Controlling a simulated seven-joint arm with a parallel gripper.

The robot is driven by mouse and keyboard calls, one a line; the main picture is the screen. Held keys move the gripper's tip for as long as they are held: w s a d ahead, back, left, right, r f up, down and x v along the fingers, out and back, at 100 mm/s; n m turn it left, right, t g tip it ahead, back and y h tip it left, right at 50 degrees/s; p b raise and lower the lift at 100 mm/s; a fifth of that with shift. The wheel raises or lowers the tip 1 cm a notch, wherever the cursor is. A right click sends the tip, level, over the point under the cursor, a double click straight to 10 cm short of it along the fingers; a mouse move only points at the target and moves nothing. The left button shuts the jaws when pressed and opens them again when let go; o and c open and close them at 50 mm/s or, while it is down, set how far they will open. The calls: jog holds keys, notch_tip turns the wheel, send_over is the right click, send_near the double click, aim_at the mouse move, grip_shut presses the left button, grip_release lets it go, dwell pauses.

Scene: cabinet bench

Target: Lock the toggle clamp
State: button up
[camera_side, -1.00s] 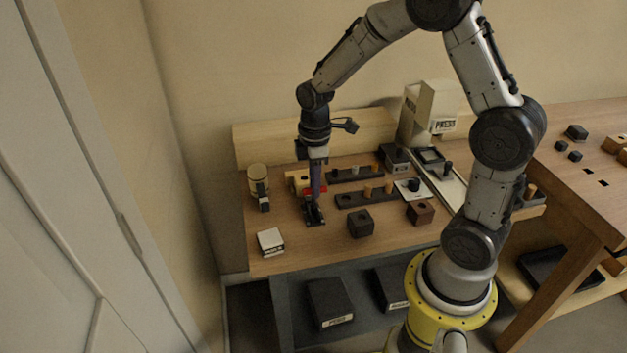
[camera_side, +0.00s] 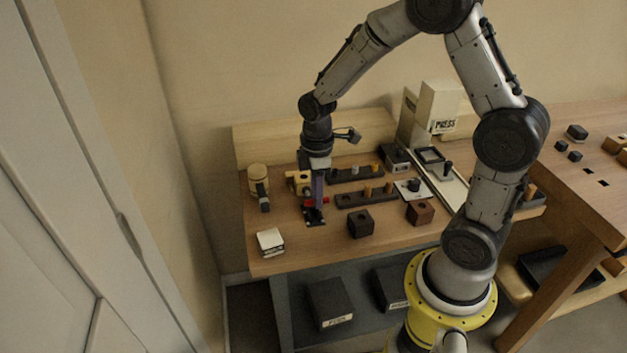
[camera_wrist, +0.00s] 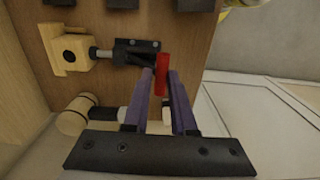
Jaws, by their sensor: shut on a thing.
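The toggle clamp has a black body (camera_wrist: 136,48) and a red handle (camera_wrist: 162,72). A metal plunger rod (camera_wrist: 103,53) reaches from the body toward a pale yellow block (camera_wrist: 70,53); contact is hard to tell. In the side view, the clamp's dark base (camera_side: 315,220) sits near the bench's front left, with the red handle (camera_side: 309,203) beside my fingers. My gripper (camera_wrist: 161,74) is shut on the red handle, its purple fingers on either side. In the side view my gripper (camera_side: 318,207) points down and hides part of the clamp.
A mallet (camera_wrist: 80,115) lies beside the clamp; its pale head (camera_side: 258,173) shows at the bench's left. A white box (camera_side: 270,240) stands at the front left corner. A black block (camera_side: 361,224) and peg racks (camera_side: 364,194) are to the right.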

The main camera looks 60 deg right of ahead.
jog(key=shift+s+a+f, duration=0.15)
jog(key=shift+s+f, duration=0.05)
jog(key=shift+f, duration=0.2)
jog(key=shift+s+a+f, duration=0.35)
jog(key=shift+f, duration=0.25)
jog(key=shift+s+a+f, duration=0.1)
jog(key=shift+f, duration=0.2)
jog(key=o, duration=0.3)
jog(key=shift+f, duration=0.15)
jog(key=o, duration=0.5)
jog(key=shift+c, duration=0.2)
